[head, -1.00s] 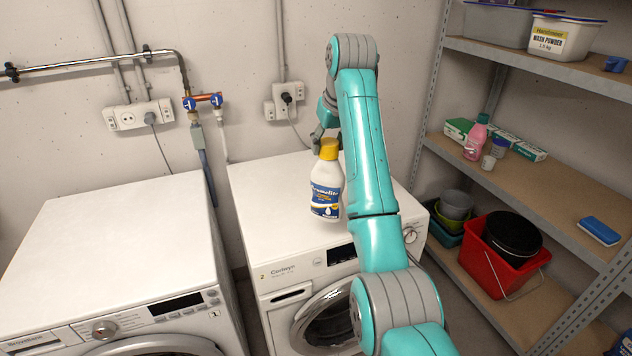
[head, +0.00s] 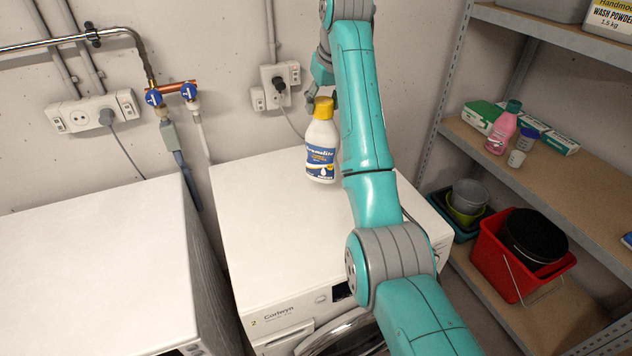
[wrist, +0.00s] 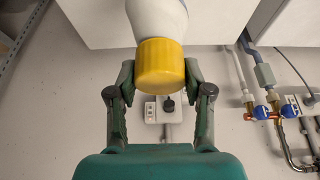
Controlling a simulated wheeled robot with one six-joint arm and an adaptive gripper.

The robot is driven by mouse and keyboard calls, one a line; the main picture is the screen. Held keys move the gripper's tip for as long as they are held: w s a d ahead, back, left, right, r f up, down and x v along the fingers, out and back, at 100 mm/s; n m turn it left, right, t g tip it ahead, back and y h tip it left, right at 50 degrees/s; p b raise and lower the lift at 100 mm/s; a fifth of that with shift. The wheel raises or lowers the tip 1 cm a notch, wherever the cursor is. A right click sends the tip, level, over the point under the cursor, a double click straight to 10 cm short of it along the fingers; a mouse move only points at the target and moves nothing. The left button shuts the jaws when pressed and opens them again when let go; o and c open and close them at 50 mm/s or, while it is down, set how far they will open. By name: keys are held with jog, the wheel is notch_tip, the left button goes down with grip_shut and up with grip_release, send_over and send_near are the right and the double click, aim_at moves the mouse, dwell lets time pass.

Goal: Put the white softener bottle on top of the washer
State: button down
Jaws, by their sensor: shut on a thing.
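The white softener bottle (head: 322,152) has a yellow cap and a blue label, and it is upright in the head view. My gripper (head: 322,98) is shut on its yellow cap. In the wrist view, the fingers of my gripper (wrist: 160,78) stand either side of the cap (wrist: 160,66), with the white bottle body (wrist: 157,18) beyond. The bottle appears over the back part of the white top of the right front-loader (head: 265,215), marked 2. I cannot tell whether its base touches that top. My arm hides part of this machine's right side.
A second white front-loader (head: 95,260) stands to the left across a narrow gap. Pipes with blue valves (head: 172,94) and a socket (head: 275,85) are on the wall behind. Shelves (head: 560,185) at right hold a pink bottle (head: 503,130) and a red bucket (head: 515,265).

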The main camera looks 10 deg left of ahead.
aim_at(322, 136)
jog(key=shift+w+a, duration=0.1)
jog(key=shift+w, duration=0.2)
jog(key=shift+w+f, duration=0.1)
jog(key=shift+f, duration=4.8)
jog(key=shift+c, duration=2.3)
grip_release()
jog(key=shift+f, duration=0.15)
